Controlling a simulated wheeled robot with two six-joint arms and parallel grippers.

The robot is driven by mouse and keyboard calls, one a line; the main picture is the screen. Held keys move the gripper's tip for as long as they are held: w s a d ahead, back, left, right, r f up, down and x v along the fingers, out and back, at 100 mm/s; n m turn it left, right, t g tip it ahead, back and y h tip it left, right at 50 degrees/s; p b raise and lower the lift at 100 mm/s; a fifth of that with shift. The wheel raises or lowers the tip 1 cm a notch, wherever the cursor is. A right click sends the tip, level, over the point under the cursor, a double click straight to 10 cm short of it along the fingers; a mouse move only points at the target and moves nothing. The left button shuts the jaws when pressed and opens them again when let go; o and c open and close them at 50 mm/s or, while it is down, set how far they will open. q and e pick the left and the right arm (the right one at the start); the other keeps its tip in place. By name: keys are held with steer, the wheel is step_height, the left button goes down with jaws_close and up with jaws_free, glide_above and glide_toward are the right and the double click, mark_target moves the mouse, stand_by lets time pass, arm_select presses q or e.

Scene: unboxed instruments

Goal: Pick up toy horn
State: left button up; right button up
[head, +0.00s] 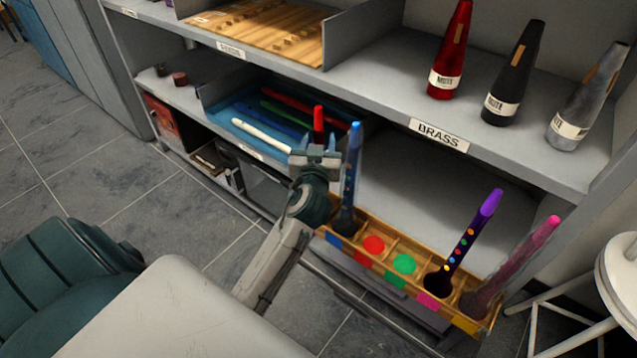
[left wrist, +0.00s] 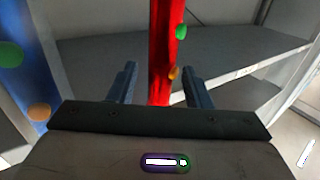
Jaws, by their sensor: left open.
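A red toy horn (head: 319,120) with green and orange dots stands out above my left gripper (head: 318,143) in the head view. Its lower part is hidden behind the gripper. In the left wrist view the red horn (left wrist: 163,50) runs upright between the two fingers of my left gripper (left wrist: 161,86), which is open. Whether a finger touches it, I cannot tell. A blue horn (head: 351,170), a purple horn (head: 470,240) and a pink horn (head: 515,262) stand in a wooden tray (head: 345,252). My right gripper is not in view.
The tray's front has coloured patches; a red disc (head: 373,245) and a green disc (head: 404,263) show in it. A grey shelf (head: 355,80) with several mutes overhangs behind. A blue bin (head: 215,115) of recorders lies left. A white stool (head: 620,270) stands right.

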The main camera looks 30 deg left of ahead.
arm_select(q)
steer(key=shift+w, duration=0.1)
steer(key=shift+a, duration=0.1)
jaws_close()
steer(key=shift+r, duration=0.1)
